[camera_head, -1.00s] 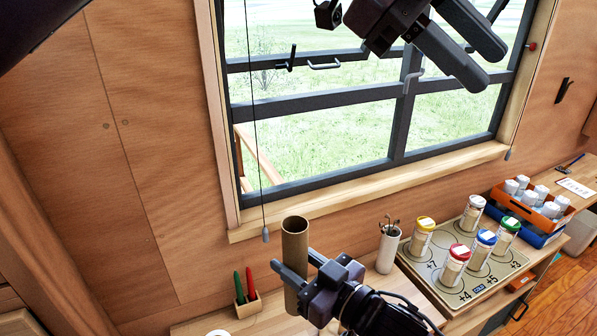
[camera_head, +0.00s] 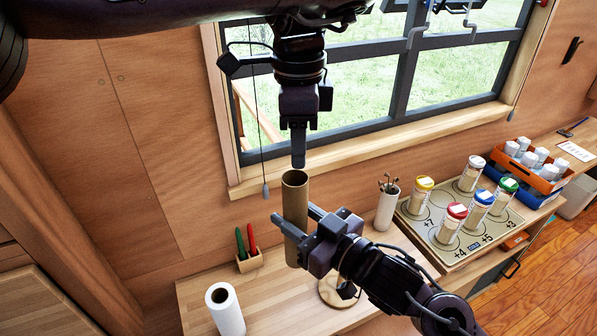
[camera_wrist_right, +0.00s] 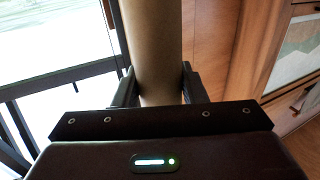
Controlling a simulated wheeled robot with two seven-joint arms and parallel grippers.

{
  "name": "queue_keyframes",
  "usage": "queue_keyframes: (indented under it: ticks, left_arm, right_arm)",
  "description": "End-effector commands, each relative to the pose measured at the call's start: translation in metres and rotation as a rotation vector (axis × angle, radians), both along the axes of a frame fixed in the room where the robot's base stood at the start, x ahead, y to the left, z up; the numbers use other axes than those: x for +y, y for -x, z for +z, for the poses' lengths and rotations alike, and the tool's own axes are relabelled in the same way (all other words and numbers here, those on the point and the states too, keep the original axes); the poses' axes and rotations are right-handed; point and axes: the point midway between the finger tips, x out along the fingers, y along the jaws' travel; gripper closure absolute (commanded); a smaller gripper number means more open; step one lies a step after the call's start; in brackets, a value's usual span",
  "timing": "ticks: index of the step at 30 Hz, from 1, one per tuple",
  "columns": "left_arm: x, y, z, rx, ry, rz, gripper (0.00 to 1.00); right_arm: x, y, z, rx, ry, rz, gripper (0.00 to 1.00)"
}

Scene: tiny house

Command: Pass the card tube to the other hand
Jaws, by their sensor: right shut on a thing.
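The card tube (camera_head: 294,195) is a brown, open-topped cylinder standing roughly upright in the middle of the head view. My right gripper (camera_head: 296,219) is shut on its middle, with one finger on each side. The right wrist view shows the tube (camera_wrist_right: 152,45) between the two fingers. My left gripper (camera_head: 298,160) points straight down just above the tube's open top. Its fingers line up edge-on, so their gap is hidden, and any contact with the rim is unclear.
A wooden counter (camera_head: 200,287) lies below, with a paper roll (camera_head: 225,308), a pen holder (camera_head: 250,261) and a white tool cup (camera_head: 387,208). A board (camera_head: 418,233) with several lidded jars and an orange tray (camera_head: 540,183) stand at right. The window (camera_head: 390,110) is behind.

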Motion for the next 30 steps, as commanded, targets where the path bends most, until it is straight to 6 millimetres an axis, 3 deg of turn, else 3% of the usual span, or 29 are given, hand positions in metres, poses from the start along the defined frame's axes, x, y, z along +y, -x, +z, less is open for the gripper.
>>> queue_keyframes:
  ticks: [6,13,18,27,30]
  left_arm:
    - [0.001,0.001,-0.045,0.006,0.0,-0.002,0.72]
    - [0.0,0.0,-0.079,0.002,0.0,-0.002,0.72]
    - [0.0,0.0,-0.09,0.001,0.001,-0.002,0.72]
    - [0.0,0.0,-0.092,0.0,0.001,-0.002,0.72]
    - [0.0,0.0,-0.092,0.0,0.001,-0.002,0.83]
  right_arm:
    - [0.0,0.0,0.0,0.0,0.0,0.0,0.83]
    - [0.0,0.0,0.0,0.0,0.0,0.0,0.83]
    - [0.0,0.0,0.0,0.0,0.0,0.0,0.83]
    - [0.0,0.0,0.0,0.0,0.0,0.0,0.83]
    - [0.0,0.0,0.0,0.0,0.0,0.0,0.83]
